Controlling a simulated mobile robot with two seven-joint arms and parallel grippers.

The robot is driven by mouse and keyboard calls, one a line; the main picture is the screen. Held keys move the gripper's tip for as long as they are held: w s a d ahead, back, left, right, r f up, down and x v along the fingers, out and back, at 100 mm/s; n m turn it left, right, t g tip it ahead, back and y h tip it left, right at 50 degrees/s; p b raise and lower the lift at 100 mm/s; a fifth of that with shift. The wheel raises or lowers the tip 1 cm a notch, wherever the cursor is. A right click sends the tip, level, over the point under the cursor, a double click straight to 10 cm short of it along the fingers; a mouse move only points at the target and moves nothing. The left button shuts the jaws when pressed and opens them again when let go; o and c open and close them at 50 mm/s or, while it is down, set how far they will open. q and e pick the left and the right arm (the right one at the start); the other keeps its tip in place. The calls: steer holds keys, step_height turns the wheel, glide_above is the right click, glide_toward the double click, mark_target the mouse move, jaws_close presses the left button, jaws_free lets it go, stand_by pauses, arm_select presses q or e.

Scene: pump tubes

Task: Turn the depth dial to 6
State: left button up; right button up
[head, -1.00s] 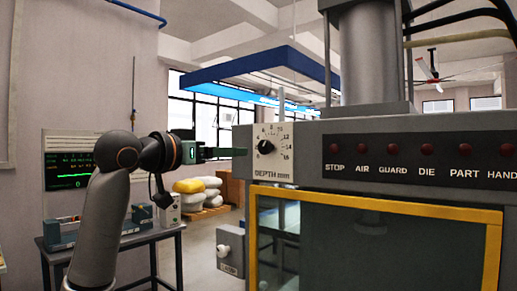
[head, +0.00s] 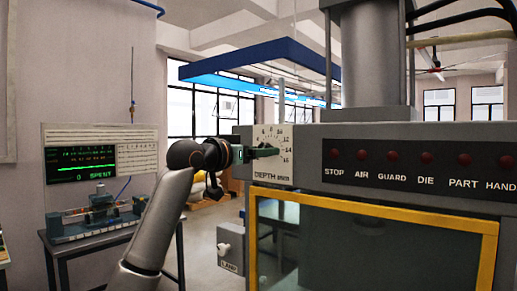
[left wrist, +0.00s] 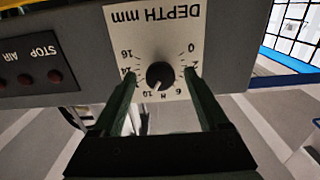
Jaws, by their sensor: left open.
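The depth dial has a black round knob (left wrist: 160,75) on a white plate marked DEPTH mm (left wrist: 168,20), upside down in the left wrist view. Its white mark points down and slightly left there, roughly toward the 10; the 6 is down and to the right. My left gripper (left wrist: 159,78) is open, one finger on each side of the knob, with gaps showing between. In the head view the left gripper (head: 263,152) reaches in from the left in front of the dial plate (head: 272,178) and covers the knob. My right gripper is out of view.
A row of red buttons (head: 392,156) labelled STOP to HAND runs right of the dial. A yellow-framed guard window (head: 380,217) is below. A screen (head: 81,164) and a table (head: 95,238) stand at the left.

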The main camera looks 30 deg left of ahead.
arm_select(q)
jaws_close()
stand_by(0.6)
